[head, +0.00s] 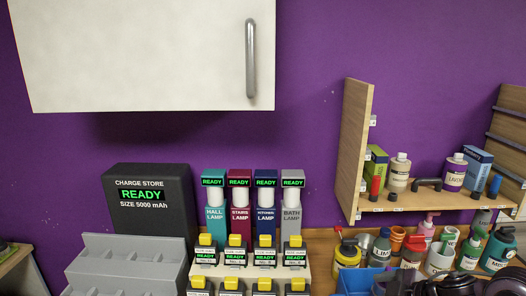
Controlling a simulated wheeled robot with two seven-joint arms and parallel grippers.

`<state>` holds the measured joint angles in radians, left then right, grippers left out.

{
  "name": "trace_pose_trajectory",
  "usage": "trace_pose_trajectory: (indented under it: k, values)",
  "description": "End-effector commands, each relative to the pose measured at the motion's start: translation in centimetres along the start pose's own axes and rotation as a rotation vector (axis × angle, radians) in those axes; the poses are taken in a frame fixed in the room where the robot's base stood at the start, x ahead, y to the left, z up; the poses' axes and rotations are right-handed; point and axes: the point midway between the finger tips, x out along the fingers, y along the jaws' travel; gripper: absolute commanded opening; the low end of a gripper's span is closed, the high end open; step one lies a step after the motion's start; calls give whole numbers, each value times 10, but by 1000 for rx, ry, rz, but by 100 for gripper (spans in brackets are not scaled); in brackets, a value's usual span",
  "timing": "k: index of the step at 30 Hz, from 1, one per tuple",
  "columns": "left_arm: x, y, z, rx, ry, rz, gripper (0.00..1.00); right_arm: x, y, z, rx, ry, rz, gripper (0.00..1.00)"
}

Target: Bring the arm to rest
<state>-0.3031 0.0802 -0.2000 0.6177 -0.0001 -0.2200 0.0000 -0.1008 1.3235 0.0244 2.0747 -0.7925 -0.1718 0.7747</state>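The breaker panel (249,273) stands at the bottom centre, with yellow switches in two rows and small green READY displays. Behind it stand four lamp units, each with a READY display: the teal hall lamp (214,222), the dark red stairs lamp (238,222), the navy kitchen lamp (264,222) and the grey bath lamp (291,222). The black charge store (150,215) on the left reads READY, size 5000 mAh. The panel's lower part is cut off by the frame.
A grey stepped rack (130,262) stands in front of the charge store. A white cabinet (140,55) hangs above. On the right, a wooden shelf (440,200) holds bottles and boxes, above crowded bottles, a blue bin (354,281) and unclear dark objects. The purple wall between is clear.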

Motion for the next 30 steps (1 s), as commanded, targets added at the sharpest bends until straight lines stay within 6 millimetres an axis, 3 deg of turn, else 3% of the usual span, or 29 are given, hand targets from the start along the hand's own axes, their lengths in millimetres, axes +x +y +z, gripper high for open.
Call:
trace_pose_trajectory:
  k: [1, 3, 8, 16, 28, 30]
  values:
    - [0, 0, 0, 0, 0, 0, 88, 16, -19, -5, 27, 27, 37, 84]
    - [0, 0, -1, 0, 1, 0, 88, 30, -37, -10, 65, 34, 105, 84]
    - [0, 0, -2, 0, 3, 0, 88, 43, -76, -11, 213, -29, 233, 84]
    - [0, 0, -3, 0, 4, 0, 88, 26, -146, 11, 543, -288, 257, 84]
    - [0, 0, -4, 0, 6, 0, 88, -12, -236, 21, 870, -560, 39, 84]
    - [10, 0, -5, 0, 8, 0, 88, 12, -244, 39, 863, -573, 36, 84]
